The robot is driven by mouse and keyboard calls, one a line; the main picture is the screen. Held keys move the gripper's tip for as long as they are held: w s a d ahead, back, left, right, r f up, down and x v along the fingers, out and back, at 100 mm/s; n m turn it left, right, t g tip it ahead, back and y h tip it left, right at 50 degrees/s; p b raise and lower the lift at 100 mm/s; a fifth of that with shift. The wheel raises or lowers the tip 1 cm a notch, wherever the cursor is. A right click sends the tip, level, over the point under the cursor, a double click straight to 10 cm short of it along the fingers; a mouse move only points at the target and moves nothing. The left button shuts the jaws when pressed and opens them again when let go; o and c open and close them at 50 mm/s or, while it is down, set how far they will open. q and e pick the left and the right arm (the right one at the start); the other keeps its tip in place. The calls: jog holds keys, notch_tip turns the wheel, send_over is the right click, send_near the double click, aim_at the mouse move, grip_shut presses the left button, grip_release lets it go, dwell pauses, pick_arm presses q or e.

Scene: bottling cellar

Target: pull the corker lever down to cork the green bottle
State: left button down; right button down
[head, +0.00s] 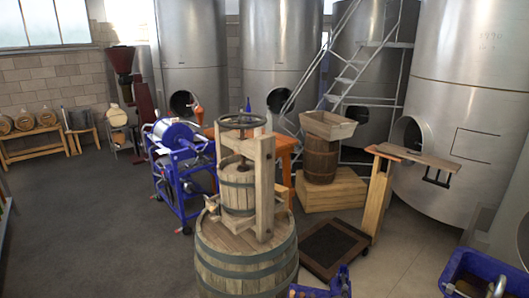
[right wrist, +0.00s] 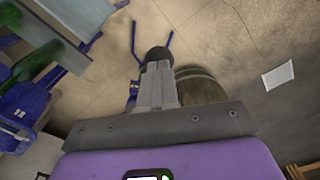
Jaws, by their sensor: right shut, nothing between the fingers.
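My right gripper (right wrist: 157,68) shows in the right wrist view with its two grey fingers together and nothing between them. A black round knob (right wrist: 158,53) appears at the fingertips; I cannot tell whether they touch it. Thin blue legs or bars (right wrist: 134,38), likely part of the corker, show behind the knob. In the head view a blue piece (head: 341,283), perhaps the corker, is cut off at the bottom edge. The green bottle in the corker is not clearly visible. Neither gripper shows in the head view.
A wooden barrel (head: 245,268) carries a small press (head: 238,188). A blue crate (head: 462,266) is at the lower right. Green shapes (right wrist: 38,62) lie by blue containers in the right wrist view. Another barrel (right wrist: 203,88) and a white sheet (right wrist: 278,75) are right of the fingers.

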jog(key=shift+s+f+b, duration=0.3)
jog(key=shift+f+b, duration=0.25)
jog(key=shift+f, duration=0.25)
jog(key=shift+s+a+f+b, duration=0.1)
jog(key=shift+f+b, duration=0.35)
jog(key=shift+f, duration=0.05)
jog(key=shift+f+b, duration=0.75)
jog(key=shift+f, duration=0.1)
jog(key=shift+s+a+f+b, duration=0.1)
jog(key=shift+s+f+b, duration=0.15)
jog(key=shift+f+b, duration=0.4)
jog(key=shift+s+f+b, duration=0.2)
jog(key=shift+f+b, duration=0.35)
jog(key=shift+f, duration=0.2)
